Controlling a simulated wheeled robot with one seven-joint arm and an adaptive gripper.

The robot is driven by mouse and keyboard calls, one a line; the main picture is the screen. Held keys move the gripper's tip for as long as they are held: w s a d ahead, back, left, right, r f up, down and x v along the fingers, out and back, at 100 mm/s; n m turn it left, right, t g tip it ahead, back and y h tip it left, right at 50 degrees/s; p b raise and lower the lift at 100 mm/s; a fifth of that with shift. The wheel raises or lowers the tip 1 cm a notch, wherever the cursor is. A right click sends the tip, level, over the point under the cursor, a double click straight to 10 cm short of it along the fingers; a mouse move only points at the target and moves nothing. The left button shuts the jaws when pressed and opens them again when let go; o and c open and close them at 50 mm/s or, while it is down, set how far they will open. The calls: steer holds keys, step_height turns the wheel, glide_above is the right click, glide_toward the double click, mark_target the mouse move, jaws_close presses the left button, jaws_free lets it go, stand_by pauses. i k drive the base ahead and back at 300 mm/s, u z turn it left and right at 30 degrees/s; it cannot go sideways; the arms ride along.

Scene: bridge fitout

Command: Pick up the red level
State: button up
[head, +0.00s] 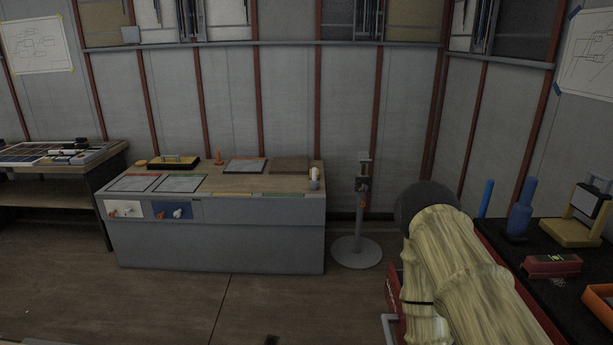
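A red level (551,266), a short block with a small yellow-green patch on its face, lies on the black top of the red cabinet at the right. It lies between the yellow-framed lamp and the orange tray, apart from both. My arm, in a pale cream sleeve, fills the lower right in front of the cabinet, to the left of the level. My gripper is not in view, so its fingers cannot be seen.
A grey workbench (220,245) stands ahead at the left. A round-based stand (356,252) is beside it. Floor at the lower left is clear.

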mark_target(564, 266)
steer(key=z, duration=1.5)
